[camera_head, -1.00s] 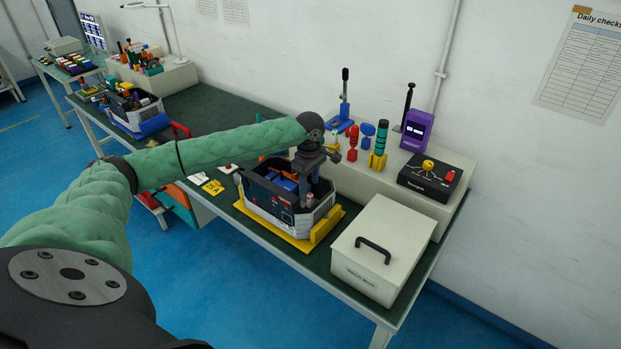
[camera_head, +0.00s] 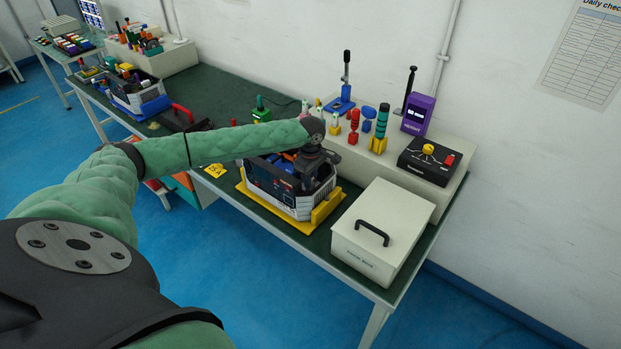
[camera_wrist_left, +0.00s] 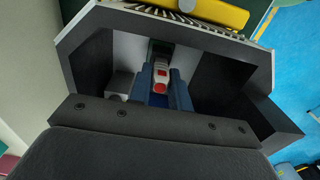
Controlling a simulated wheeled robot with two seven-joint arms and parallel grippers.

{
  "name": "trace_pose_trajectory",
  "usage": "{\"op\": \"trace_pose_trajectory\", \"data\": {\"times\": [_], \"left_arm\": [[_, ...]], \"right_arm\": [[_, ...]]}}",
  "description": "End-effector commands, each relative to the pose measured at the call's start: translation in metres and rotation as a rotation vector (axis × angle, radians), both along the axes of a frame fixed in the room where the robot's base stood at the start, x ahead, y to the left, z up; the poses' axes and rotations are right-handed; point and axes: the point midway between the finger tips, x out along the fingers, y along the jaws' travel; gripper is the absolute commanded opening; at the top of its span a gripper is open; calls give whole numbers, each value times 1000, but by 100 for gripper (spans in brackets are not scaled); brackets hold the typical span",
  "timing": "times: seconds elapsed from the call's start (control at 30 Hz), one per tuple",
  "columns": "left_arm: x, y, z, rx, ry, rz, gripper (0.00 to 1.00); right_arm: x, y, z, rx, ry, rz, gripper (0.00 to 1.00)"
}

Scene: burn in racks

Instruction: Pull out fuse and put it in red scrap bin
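An open dark and white rack unit (camera_head: 292,207) stands in a yellow cradle (camera_head: 327,208) on the green bench. My left gripper (camera_head: 312,165) points down into the unit; its fingers are hidden by its walls and my wrist. The dark edge of my wrist fills the bottom, and finger contact with the fuse is not clear. A red edge (camera_head: 149,190) shows below the bench at left; I cannot tell if it is the red scrap bin. My right gripper is out of view.
A cream lidded box (camera_head: 383,226) stands right of the unit. Behind it, a raised shelf holds a purple meter (camera_head: 418,115), coloured fuse-like parts (camera_head: 381,128) and a black control box (camera_head: 429,160). Another unit in a blue cradle (camera_head: 147,112) stands farther left.

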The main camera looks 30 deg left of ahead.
Motion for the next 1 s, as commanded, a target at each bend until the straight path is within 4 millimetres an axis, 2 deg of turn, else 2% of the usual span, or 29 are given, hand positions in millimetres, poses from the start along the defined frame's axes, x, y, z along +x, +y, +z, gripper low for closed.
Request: {"op": "trace_pose_trajectory", "data": {"times": [0.03,0.1,0.13,0.17,0.23,0.27,1.0], "left_arm": [[0,0,0,0,0,0,9],[0,0,0,0,0,0,0],[0,0,0,0,0,0,0],[0,0,0,0,0,0,15],[0,0,0,0,0,0,1],[0,0,0,0,0,0,0],[0,0,4,0,-1,0,0]], "right_arm": [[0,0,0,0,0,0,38],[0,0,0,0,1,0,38],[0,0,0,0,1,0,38],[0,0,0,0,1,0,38],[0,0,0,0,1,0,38],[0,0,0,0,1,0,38],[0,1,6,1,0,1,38]]}}
